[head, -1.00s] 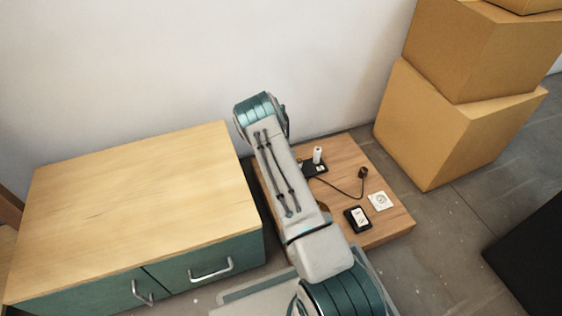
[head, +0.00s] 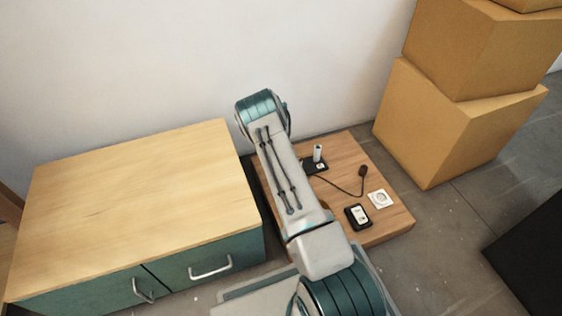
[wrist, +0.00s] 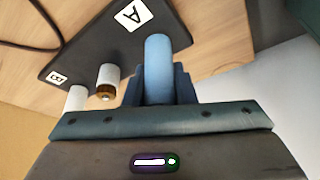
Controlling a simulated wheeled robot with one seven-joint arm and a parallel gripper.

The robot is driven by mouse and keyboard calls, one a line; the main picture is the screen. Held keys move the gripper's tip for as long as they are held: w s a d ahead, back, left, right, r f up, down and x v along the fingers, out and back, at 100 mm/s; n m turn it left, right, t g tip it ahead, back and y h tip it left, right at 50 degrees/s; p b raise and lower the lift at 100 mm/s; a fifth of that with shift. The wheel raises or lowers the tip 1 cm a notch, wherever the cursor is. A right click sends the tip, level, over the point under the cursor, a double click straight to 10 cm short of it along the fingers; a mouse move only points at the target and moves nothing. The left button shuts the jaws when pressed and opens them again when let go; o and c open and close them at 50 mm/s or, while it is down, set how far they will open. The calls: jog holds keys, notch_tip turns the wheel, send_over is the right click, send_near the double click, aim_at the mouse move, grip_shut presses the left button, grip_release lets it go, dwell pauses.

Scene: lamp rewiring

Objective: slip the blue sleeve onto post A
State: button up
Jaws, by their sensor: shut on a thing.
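The blue sleeve (wrist: 158,62) stands between the fingers of my gripper (wrist: 160,88) in the wrist view, and the gripper is shut on it. Its lower end and what is under it are hidden. The black base (wrist: 92,40) lies beyond, with a label A (wrist: 133,14) near the sleeve and a label B (wrist: 58,77) further left. Post A cannot be made out. A white cylinder with a brass-coloured end (wrist: 107,78) stands left of the sleeve, apart from it. In the head view the base (head: 322,166) shows partly, and my arm hides the gripper.
On the low wooden table (head: 385,232) a dark cord runs from the base to a dark plug (head: 362,171). A white socket plate (head: 379,198) and a black switch box (head: 357,217) lie nearer. A cabinet (head: 130,190) stands left; cardboard boxes (head: 440,125) are right.

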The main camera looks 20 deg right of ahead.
jog(key=shift+f, duration=0.1)
jog(key=o, duration=1)
jog(key=p+v, duration=0.6)
jog(key=v, duration=0.8)
jog(key=shift+f, duration=0.1)
